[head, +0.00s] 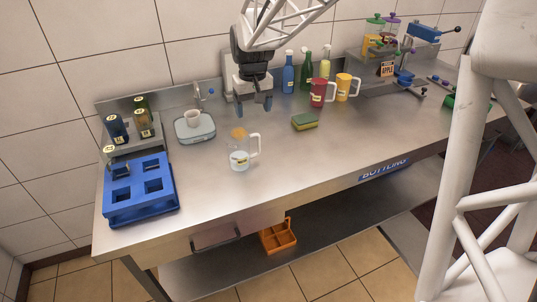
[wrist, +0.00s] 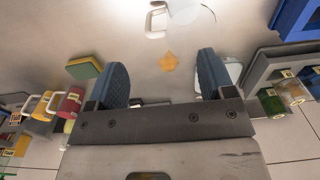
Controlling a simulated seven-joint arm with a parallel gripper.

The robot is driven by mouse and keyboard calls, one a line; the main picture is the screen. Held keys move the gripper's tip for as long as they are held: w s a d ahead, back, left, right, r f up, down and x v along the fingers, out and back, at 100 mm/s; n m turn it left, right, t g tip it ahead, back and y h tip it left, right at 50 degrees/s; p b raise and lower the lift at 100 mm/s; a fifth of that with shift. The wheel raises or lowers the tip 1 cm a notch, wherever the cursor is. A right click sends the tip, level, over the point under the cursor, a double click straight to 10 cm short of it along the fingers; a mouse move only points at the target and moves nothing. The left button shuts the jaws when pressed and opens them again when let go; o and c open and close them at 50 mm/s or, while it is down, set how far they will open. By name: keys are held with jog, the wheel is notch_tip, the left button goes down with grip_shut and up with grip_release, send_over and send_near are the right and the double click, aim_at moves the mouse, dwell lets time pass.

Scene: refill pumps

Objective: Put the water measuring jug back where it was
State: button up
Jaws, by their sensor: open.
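The clear water measuring jug (head: 240,160) stands upright on the steel counter, with a white handle on its right side and a white label low on its front. An orange-yellow patch shows at its upper part. In the wrist view the jug (wrist: 185,12) is at the top edge, partly cut off, with its white handle to its left. My gripper (head: 254,108) is open and empty, above the counter and behind the jug, apart from it. Its two blue fingertips (wrist: 160,80) frame bare counter and an orange mark in the wrist view.
A blue rack (head: 140,190) is at the left front. A sponge (head: 305,122), a red jug (head: 320,93) and a yellow jug (head: 345,88) stand to the right. Bottles line the back. The front middle counter is clear.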

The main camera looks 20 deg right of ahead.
jog(key=s+a+r+t, duration=0.1)
jog(key=s+a, duration=0.2)
jog(key=s, duration=1.2)
jog(key=s+a+r+t, duration=0.1)
jog(key=s+a, duration=0.1)
jog(key=s, duration=1.3)
jog(key=shift+s+a+r, duration=0.15)
jog(key=shift+a+r, duration=0.2)
jog(key=shift+a, duration=0.05)
